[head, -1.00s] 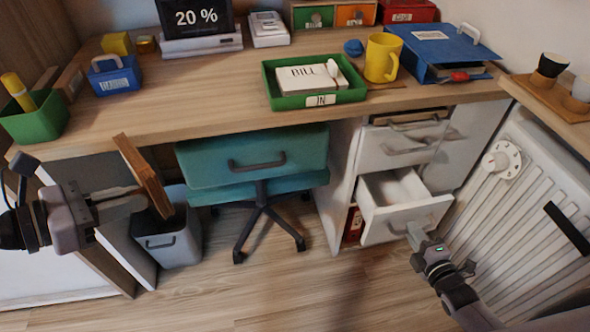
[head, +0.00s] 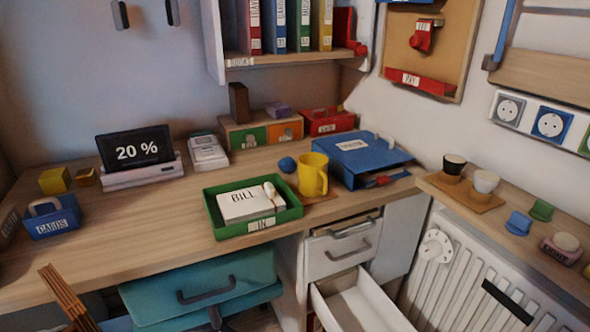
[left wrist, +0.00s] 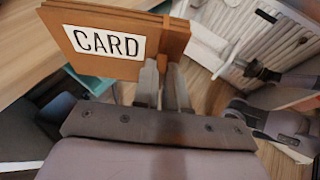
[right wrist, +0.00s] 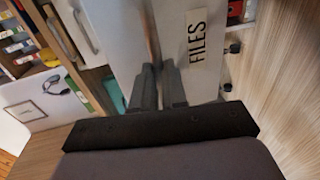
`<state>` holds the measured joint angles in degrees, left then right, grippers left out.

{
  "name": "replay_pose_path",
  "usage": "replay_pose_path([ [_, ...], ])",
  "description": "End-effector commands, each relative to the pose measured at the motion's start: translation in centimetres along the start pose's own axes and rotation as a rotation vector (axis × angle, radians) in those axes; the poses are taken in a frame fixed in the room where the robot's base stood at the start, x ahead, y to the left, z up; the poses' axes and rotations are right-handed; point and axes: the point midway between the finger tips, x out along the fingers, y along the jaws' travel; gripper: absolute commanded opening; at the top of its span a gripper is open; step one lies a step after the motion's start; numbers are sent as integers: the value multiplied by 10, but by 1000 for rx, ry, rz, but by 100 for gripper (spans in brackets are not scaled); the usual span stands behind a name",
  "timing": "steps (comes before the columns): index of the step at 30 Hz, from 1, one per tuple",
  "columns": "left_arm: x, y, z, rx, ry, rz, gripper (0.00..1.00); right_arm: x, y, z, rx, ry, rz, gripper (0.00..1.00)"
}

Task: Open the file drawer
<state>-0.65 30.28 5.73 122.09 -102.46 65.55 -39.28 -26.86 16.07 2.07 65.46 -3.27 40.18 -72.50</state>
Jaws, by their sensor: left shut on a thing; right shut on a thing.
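The file drawer (head: 362,302) is the lowest drawer of the white cabinet; it is pulled out and its visible inside looks empty. Its white front with a FILES label (right wrist: 197,45) shows in the right wrist view. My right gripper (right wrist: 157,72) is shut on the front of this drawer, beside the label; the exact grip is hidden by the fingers. My left gripper (left wrist: 165,70) is shut on the edge of a brown card folder (left wrist: 150,45) marked CARD. The folder also shows at the lower left of the head view (head: 68,298). Neither gripper shows in the head view now.
The upper drawers (head: 335,252) are shut. A teal chair (head: 205,290) stands under the desk, left of the cabinet. A radiator (head: 470,295) is close on the right. The desk holds a green IN tray (head: 255,230), a yellow mug (head: 313,175) and a blue binder (head: 365,160).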

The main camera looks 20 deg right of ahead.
Motion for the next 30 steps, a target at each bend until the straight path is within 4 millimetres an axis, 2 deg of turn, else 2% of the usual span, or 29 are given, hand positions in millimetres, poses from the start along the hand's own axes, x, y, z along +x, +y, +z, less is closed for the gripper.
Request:
replay_pose_path([
  [5, 0, 0, 0, 1, -1, 0, 0, 0, 0, -1, 0, 2, 1, 0],
  [6, 0, 0, 0, 1, -1, 0, 0, 0, 0, -1, 0, 1, 1, 25],
  [7, 0, 0, 0, 1, -1, 0, 0, 0, 0, -1, 0, 1, 1, 35],
  [8, 0, 0, 0, 1, -1, 0, 0, 0, 0, -1, 0, 1, 0, 37],
  [16, 0, 0, 0, 1, -1, 0, 0, 0, 0, 0, 0, 0, 0, 37],
  [20, -1, 0, 3, 1, -1, 0, 0, -10, 0, 0, 1, 0, -3, 37],
  [30, -5, 0, 12, 1, -1, 0, 0, -78, 1, 0, 2, -1, -4, 37],
])
